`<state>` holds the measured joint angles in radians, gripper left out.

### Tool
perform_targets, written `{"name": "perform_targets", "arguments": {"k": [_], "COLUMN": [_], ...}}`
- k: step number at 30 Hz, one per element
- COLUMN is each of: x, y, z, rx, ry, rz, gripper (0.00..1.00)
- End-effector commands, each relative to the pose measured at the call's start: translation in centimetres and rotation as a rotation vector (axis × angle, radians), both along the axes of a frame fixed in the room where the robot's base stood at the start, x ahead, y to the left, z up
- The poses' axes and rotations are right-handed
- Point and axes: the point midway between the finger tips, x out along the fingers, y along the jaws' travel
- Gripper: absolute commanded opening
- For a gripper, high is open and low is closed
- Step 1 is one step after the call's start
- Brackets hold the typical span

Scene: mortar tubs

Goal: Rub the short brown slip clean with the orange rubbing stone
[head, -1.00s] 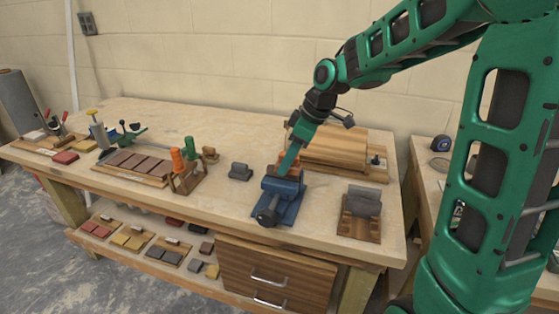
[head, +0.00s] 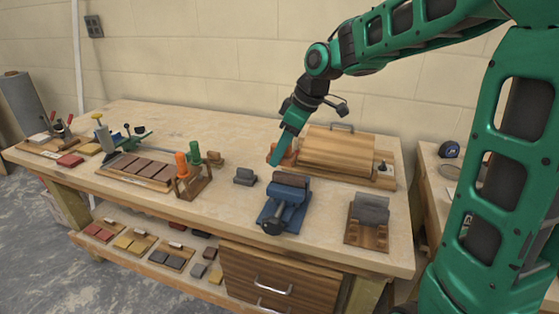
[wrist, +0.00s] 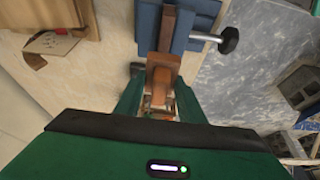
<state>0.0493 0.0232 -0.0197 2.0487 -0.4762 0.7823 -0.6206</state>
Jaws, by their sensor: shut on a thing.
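My gripper (head: 277,161) is shut on the orange rubbing stone (wrist: 163,78), which shows between its green fingers in the wrist view. In the head view, the gripper is just behind the blue vise (head: 285,208), and the stone (head: 288,156) is partly hidden by a finger. In the wrist view, a brown strip (wrist: 167,26), which looks like the slip, is held between the blue vise jaws (wrist: 200,18). The stone overlaps its near end in this view; I cannot tell whether they touch. Its surface cannot be made out clearly.
A wooden box with a rounded lid (head: 337,152) stands behind the vise. A grey block in a wooden stand (head: 368,212) is to its right, and a small grey block (head: 245,176) to its left. A tray of brown slips (head: 142,168) lies farther left beside a stand with orange and green handles (head: 190,178).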

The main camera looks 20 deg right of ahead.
Motion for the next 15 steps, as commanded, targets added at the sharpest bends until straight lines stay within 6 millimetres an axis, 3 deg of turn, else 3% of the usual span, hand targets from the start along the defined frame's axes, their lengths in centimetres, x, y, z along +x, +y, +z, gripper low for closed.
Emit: {"name": "perform_targets", "arguments": {"k": [15], "x": [0.0], "y": [0.2], "z": [4.0], "rx": [-0.001], "ry": [-0.001], "rz": [0.004], "gripper": [0.03]}}
